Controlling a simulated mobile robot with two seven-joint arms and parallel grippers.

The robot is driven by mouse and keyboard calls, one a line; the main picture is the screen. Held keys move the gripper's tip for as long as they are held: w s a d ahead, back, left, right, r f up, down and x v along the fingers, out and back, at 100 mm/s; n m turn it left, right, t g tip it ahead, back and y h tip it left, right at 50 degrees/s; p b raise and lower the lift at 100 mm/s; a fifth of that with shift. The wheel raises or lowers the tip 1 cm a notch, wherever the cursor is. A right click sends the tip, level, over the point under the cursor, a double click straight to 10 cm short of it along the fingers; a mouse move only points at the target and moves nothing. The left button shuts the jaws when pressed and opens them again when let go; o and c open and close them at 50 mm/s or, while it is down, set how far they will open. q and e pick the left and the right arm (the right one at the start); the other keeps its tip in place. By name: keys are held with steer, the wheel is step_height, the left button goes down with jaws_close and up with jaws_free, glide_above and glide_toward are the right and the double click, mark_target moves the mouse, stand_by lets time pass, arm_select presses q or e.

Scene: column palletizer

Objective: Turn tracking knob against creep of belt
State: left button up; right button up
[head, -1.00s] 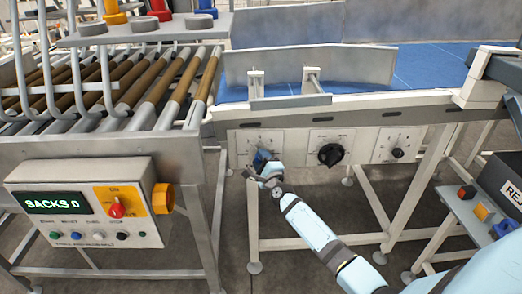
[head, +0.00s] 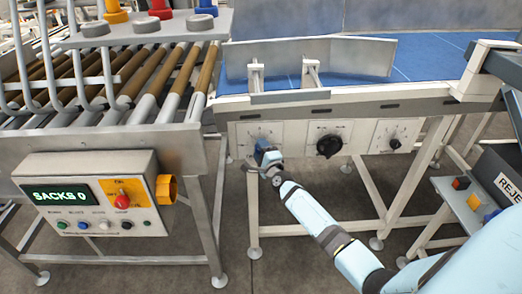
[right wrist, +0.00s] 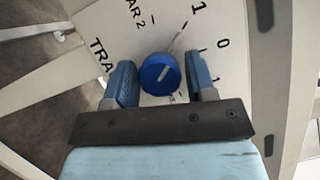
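The blue tracking knob (right wrist: 161,74) sits on a pale panel with a printed scale, lettered "TRA…" with the rest hidden. Its white pointer line slants up and to the right. My right gripper (right wrist: 160,66) is open, with one blue finger on each side of the knob. A gap shows between the knob and the right finger; the left finger is closer, and I cannot tell if it touches. In the head view my right gripper (head: 266,156) is at the left panel and mostly covers the knob. The blue belt (head: 440,62) lies above. My left gripper is not in view.
A black knob (head: 329,146) and a smaller dark knob (head: 395,144) are on panels to the right. A control box (head: 90,195) reading "SACKS 0" stands left, below the rollers (head: 150,80). Frame legs (head: 251,200) flank my forearm. A button box (head: 468,200) stands right.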

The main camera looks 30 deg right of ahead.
steer(key=shift+o, duration=0.9)
steer(key=s+a+f, duration=0.1)
steer(key=s+a, duration=0.1)
steer(key=s, duration=1.1)
steer(key=shift+s+a+p, duration=0.15)
steer(key=shift+s+p, duration=0.15)
steer(key=shift+p, duration=0.1)
